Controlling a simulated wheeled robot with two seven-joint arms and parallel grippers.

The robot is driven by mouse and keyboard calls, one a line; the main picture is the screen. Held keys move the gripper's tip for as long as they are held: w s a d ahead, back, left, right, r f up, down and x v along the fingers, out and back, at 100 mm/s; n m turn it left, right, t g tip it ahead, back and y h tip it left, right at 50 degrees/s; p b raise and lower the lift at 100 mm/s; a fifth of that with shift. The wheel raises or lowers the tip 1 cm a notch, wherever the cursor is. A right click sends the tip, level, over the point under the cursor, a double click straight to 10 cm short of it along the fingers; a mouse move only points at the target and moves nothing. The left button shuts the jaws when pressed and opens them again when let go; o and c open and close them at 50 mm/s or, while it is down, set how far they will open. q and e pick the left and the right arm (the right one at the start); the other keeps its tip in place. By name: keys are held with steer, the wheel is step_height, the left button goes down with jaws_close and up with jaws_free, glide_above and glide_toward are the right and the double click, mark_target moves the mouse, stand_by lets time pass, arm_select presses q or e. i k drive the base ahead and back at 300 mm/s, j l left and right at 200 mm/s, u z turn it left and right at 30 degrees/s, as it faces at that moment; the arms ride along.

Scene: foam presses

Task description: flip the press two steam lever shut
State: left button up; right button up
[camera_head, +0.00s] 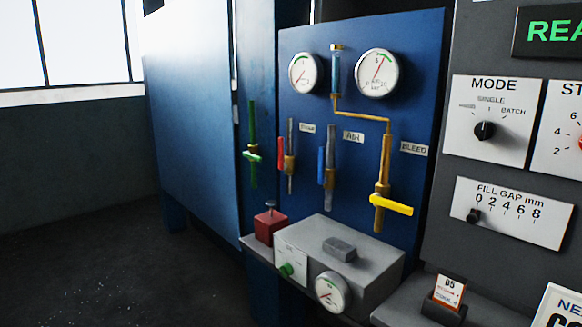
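A blue valve panel (300,215) carries a row of levers on upright pipes. A red lever (281,153) stands upright, along its pipe. The small label (307,128) beside that pipe is too blurred to read surely; it may say steam. A blue lever (321,165) by the AIR label (353,136) also stands upright along its pipe. A yellow lever (391,204) by the BLEED label (414,149) lies across its pipe. No press number shows on the panel. Neither of my grippers is in view.
Two round gauges (376,73) sit above the levers. Below, a grey box (345,262) with a green button (286,270) and a dial juts out, with a red block (270,226) beside it. A dark control panel (480,185) stands at right. Open floor (90,250) is at left.

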mark_target(283, 166)
steer(key=i+j, duration=0.65)
steer(key=j, duration=0.15)
steer(key=i+j+z, duration=0.1)
steer(key=i+j, duration=0.35)
steer(key=j, duration=0.25)
steer(key=i+j+z, duration=0.1)
steer(key=j, duration=0.25)
steer(key=i+j+z, duration=0.1)
steer(key=i+j, duration=0.35)
steer(key=j, duration=0.35)
steer(key=i+j+z, duration=0.1)
steer(key=j, duration=0.3)
steer(key=i+j, duration=0.25)
steer(key=j, duration=0.15)
